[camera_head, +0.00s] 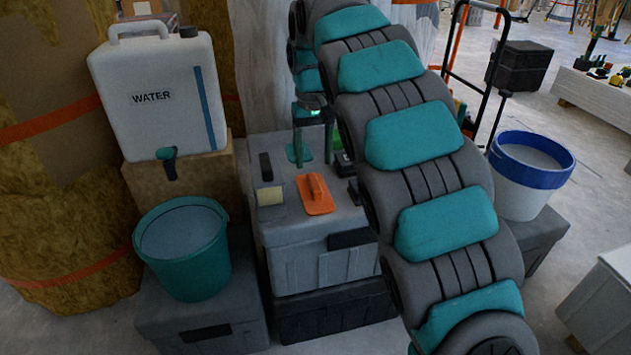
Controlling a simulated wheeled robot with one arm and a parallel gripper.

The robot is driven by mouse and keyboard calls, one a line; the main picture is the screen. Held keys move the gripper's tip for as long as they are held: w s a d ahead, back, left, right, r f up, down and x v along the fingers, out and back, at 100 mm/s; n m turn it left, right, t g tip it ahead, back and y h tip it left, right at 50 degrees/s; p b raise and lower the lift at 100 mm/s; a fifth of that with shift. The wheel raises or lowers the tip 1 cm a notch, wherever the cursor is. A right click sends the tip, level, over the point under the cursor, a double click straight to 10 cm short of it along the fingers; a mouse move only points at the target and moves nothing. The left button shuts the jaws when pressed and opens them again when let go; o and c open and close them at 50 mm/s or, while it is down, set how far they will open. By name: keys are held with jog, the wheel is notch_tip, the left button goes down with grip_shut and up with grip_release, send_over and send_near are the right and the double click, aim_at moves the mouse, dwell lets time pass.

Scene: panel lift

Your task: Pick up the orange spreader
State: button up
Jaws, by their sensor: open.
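The orange spreader (316,195), a flat plate with a raised handle, lies on top of the grey box (335,222). My gripper (313,150) points down over the back part of the box top, farther back than the spreader as seen in the head view. Its two dark fingers are apart, with nothing seen between them. The spreader is in full view and looks clear of the gripper. My teal and grey arm hides the right side of the box.
A white water container (150,110) and a teal bucket (187,260) stand left. A white-and-blue bucket (525,190) stands right.

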aim_at(314, 181)
jog(key=shift+w+f, duration=0.2)
jog(key=shift+f, duration=3.75)
jog(key=shift+c, duration=0.2)
grip_shut()
